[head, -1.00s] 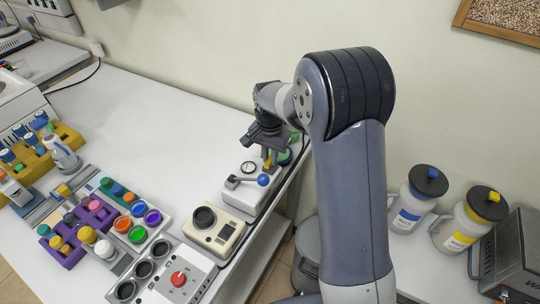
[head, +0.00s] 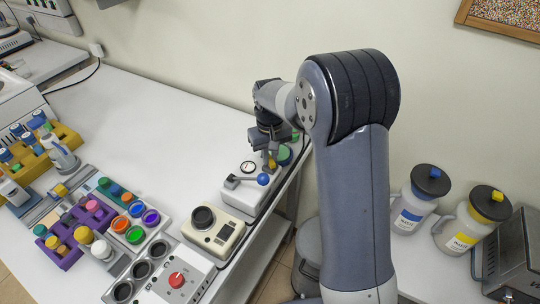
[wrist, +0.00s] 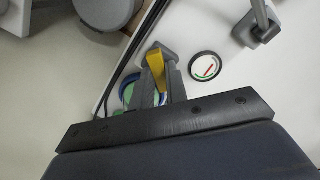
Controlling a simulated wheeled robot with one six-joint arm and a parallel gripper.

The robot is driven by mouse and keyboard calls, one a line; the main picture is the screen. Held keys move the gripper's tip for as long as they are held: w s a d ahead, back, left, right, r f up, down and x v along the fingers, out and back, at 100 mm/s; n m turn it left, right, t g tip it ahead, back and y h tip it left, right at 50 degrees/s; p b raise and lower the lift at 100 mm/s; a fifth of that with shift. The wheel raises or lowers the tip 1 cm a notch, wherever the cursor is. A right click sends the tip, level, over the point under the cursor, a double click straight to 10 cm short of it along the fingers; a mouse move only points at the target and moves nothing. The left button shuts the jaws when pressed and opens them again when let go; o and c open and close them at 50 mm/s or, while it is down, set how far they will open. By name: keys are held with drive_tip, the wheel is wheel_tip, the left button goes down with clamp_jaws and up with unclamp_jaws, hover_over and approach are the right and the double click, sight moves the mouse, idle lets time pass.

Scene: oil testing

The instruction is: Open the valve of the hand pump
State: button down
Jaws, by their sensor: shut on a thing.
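The hand pump (head: 240,198) is a white box near the table's right edge. It has a round gauge (head: 248,167) and a lever with a blue ball (head: 263,179). Its yellow valve handle (head: 272,163) is at the far end, and also shows in the wrist view (wrist: 156,68). My gripper (head: 270,152) is over that end, pointing down. In the wrist view its fingers (wrist: 150,84) are shut on the yellow handle and partly cover it. The gauge (wrist: 205,67) and the lever's grey base (wrist: 258,26) are beside it.
Racks of coloured vials, including a purple rack (head: 78,232), are at left. The back-middle tabletop (head: 160,125) is clear.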

sight(270, 159)
drive_tip(key=n, duration=0.3)
drive_tip(key=shift+n, duration=2.2)
drive_tip(key=c, duration=1.4)
unclamp_jaws()
wheel_tip(270, 159, up, 11)
drive_tip(key=b, duration=0.1)
drive_tip(key=shift+f, duration=0.2)
